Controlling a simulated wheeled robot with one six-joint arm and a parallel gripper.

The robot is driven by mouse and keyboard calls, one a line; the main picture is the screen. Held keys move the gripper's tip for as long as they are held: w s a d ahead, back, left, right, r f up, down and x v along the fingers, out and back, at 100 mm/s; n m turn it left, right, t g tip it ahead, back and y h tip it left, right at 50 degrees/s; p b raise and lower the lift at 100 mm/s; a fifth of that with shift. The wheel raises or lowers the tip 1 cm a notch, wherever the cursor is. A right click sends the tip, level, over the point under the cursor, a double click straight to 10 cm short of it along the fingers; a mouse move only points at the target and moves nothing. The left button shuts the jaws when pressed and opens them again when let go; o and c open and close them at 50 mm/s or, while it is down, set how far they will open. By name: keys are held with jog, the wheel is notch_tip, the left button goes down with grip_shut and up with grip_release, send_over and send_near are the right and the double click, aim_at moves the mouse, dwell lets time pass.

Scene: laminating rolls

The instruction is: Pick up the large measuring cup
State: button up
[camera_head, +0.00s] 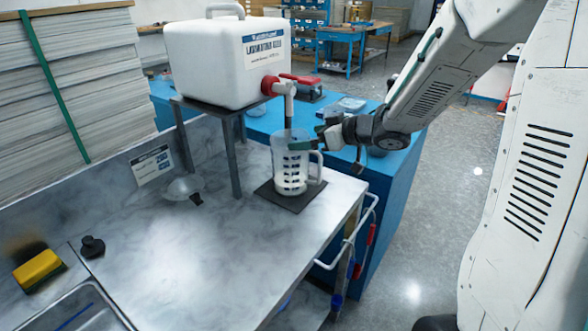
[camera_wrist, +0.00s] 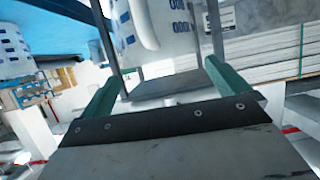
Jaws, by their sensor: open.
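The large measuring cup (camera_head: 290,172) is clear with dark printed markings and a handle on its right side. It stands upright on a dark mat (camera_head: 291,196) beneath the tap of a white tank. My gripper (camera_head: 319,138) is open at the cup's upper right, near the rim and above the handle. One finger overlaps the cup in the head view; I cannot tell if it touches. In the wrist view the cup (camera_wrist: 172,16) and its pale handle show beyond the open gripper (camera_wrist: 164,70), cut off by the top edge. Nothing is between the fingers.
The white tank (camera_head: 225,62) with a red-collared tap (camera_head: 283,87) sits on a dark metal stand (camera_head: 234,155) over the grey counter (camera_head: 180,255). A blue bench (camera_head: 385,185) adjoins at the right. A yellow sponge (camera_head: 38,269) lies at left. The counter's front middle is clear.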

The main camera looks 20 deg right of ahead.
jog(key=x, duration=0.7)
jog(key=shift+f, duration=0.25)
jog(key=c, duration=1.4)
jog(key=shift+o, duration=0.2)
jog(key=shift+r, duration=0.15)
